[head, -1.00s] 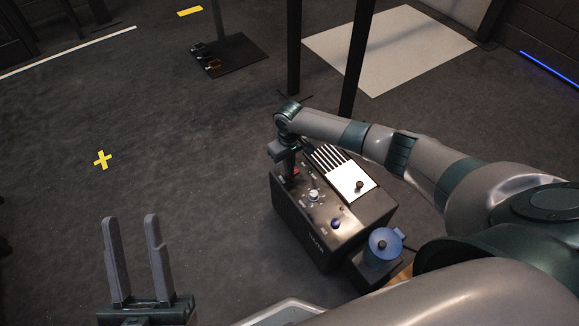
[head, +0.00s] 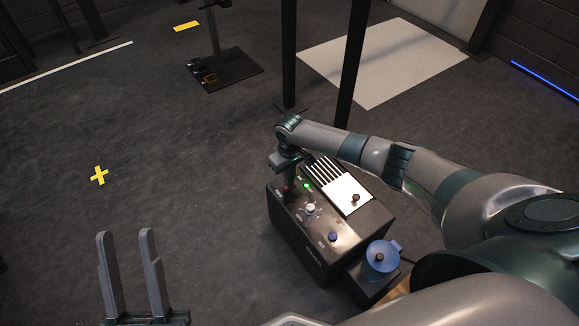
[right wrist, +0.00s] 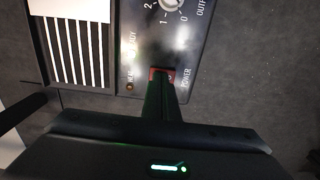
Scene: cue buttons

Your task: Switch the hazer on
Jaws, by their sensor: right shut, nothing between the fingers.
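The hazer (head: 312,240) is a black box on the floor with a vent grille and a white plate on top. Its panel carries a silver knob (head: 311,209), a blue button (head: 333,237) and a lit green lamp (head: 307,185). The red power switch (right wrist: 157,74) shows in the right wrist view beside the POWER label, partly hidden by my fingers. My right gripper (head: 289,187) is shut and empty, its tips at the switch, seemingly touching it. My left gripper (head: 132,275) is open and empty at the lower left, away from the hazer.
A blue-lidded container (head: 381,257) stands on a ledge at the hazer's right side. Black poles (head: 349,75) rise just behind the hazer. A stand on a dark base plate (head: 226,70) is further back. The floor to the left is clear, with a yellow cross (head: 99,175).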

